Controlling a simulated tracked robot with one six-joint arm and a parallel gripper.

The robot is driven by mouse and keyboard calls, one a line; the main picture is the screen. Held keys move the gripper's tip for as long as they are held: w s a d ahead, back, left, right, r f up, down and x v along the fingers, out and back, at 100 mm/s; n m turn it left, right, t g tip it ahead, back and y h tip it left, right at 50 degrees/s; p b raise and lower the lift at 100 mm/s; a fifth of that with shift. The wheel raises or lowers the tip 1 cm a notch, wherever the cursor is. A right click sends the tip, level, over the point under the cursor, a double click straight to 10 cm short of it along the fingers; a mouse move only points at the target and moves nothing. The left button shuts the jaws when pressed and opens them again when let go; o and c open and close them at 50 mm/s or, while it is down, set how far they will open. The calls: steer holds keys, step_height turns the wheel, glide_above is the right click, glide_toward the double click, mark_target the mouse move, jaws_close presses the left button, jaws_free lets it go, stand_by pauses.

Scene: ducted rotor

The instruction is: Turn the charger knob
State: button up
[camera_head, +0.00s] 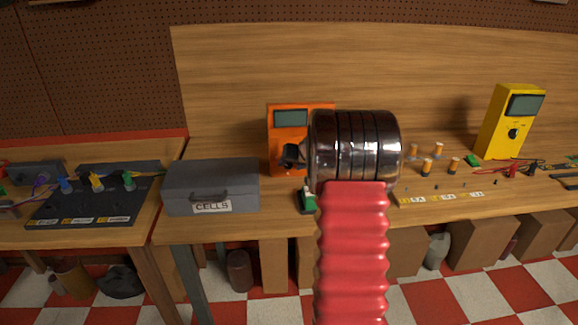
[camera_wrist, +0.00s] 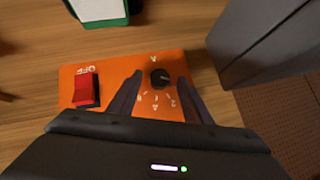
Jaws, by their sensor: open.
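The orange charger (camera_head: 289,136) stands on the middle bench with a grey screen at its top, partly hidden by my arm. In the wrist view its orange face (camera_wrist: 72,76) carries a round black charger knob (camera_wrist: 160,78) with a ring of small white marks. A red switch (camera_wrist: 86,91) sits to the knob's left. My gripper (camera_wrist: 158,80) is open, with one dark finger on each side of the knob in that view. I cannot tell whether the fingers touch it. In the head view my gripper (camera_head: 292,156) is close in front of the charger.
A grey CELLS box (camera_head: 211,187) stands left of the charger; its wall is close on the right in the wrist view. A green and white item (camera_head: 308,201) lies near the bench edge. A yellow meter (camera_head: 511,120) and several orange cells are to the right.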

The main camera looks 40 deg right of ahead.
steer(key=shift+x, duration=0.75)
steer(key=c, duration=1.1)
steer(key=shift+o, duration=0.2)
steer(key=shift+a, duration=0.15)
